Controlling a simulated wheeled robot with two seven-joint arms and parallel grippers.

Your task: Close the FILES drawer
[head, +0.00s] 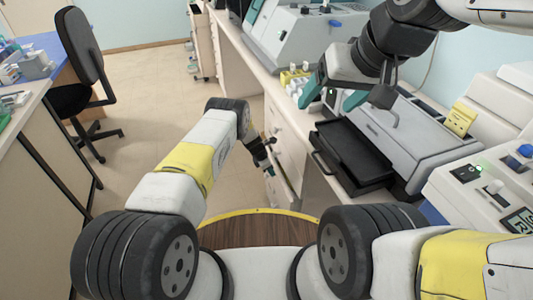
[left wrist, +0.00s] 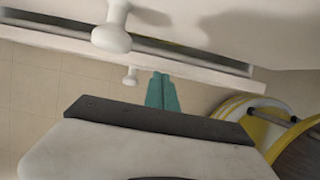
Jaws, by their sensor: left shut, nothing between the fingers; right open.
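A white drawer front (head: 280,188) low in the cabinet under the right-hand counter stands out from the cabinet face, so this drawer looks partly open. No FILES label is readable. My left gripper (head: 266,166) is beside the cabinet at this drawer, partly hidden by its own wrist. In the left wrist view its teal fingers (left wrist: 161,92) are together and empty, close to a pale panel edge. A white round knob (left wrist: 113,32) is nearer the camera, and a smaller knob (left wrist: 130,76) is beyond. I cannot tell whether the fingers touch the panel. My right gripper (head: 334,95) is open and empty above the counter.
A black tray (head: 352,160) with a handle sticks out of a grey machine on the counter. A rack of white bottles (head: 294,82) stands behind it. A black chair (head: 85,60) and a table are at the left. The floor (head: 150,140) between is clear.

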